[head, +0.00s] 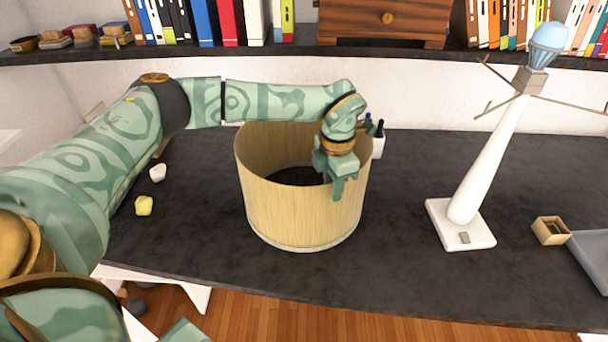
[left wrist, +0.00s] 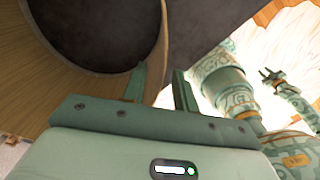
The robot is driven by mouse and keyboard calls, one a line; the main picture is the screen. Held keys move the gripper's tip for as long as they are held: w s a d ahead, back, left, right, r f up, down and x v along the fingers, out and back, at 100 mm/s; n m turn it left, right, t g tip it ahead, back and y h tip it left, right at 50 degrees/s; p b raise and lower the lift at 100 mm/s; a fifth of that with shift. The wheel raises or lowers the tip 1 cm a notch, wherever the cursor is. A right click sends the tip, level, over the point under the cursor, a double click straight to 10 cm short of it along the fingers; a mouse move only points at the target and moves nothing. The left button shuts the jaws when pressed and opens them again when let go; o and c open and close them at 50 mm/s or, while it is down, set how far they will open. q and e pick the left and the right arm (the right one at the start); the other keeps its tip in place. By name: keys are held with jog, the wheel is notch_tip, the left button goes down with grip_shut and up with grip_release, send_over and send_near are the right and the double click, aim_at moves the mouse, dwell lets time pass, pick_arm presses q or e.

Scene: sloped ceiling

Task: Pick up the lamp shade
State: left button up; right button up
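The lamp shade (head: 300,215) is a wide, pale wood-grained cylinder, open at the top, standing upright on the dark desk. My left gripper (head: 338,192) points down at its near right rim. In the left wrist view the two fingers of my left gripper (left wrist: 160,70) are apart, with the edge of the shade wall (left wrist: 162,45) running between them. Whether either finger touches the wall cannot be told. My right gripper (left wrist: 271,77) shows small in the left wrist view, away from the shade, its finger state unclear.
A white lamp stand (head: 486,165) with a blue bulb (head: 547,42) stands to the right. A white pen cup (head: 377,147) is close behind the shade. A small wooden box (head: 550,231) and a grey tray (head: 592,255) lie far right. The desk (head: 400,235) between shade and stand is clear.

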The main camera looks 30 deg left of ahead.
pick_arm(q)
jog(key=shift+f, duration=0.6)
jog(key=shift+r, duration=0.1)
grip_shut()
dwell(0.8)
